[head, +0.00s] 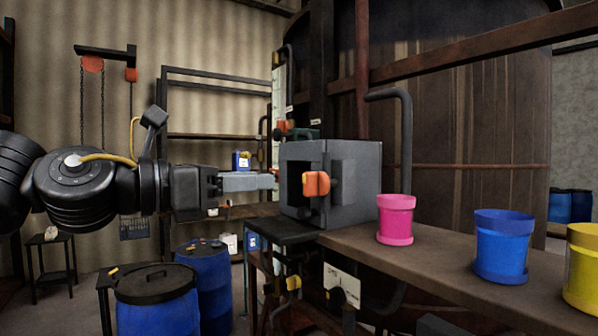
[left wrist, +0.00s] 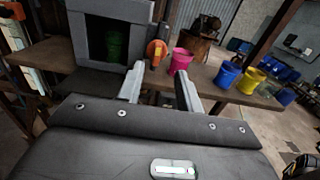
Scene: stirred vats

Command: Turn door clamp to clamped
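The door clamp, an orange knob (head: 316,184), sits at the front of a grey box (head: 358,180) on the end of the bench. In the left wrist view the orange clamp (left wrist: 156,50) shows beyond my fingers, beside the box's dark opening (left wrist: 108,40), which has something green inside. My left gripper (head: 268,181) points at the clamp from the left in the head view, apart from it. In the left wrist view its two fingers (left wrist: 160,86) are spread with nothing between them. My right gripper is not in view.
A pink pot (head: 396,220), a blue pot (head: 502,246) and a yellow pot (head: 583,268) stand on the brown bench (head: 430,262) right of the box. Blue drums (head: 157,312) stand on the floor below my left arm. A bent dark pipe (head: 405,130) rises behind the box.

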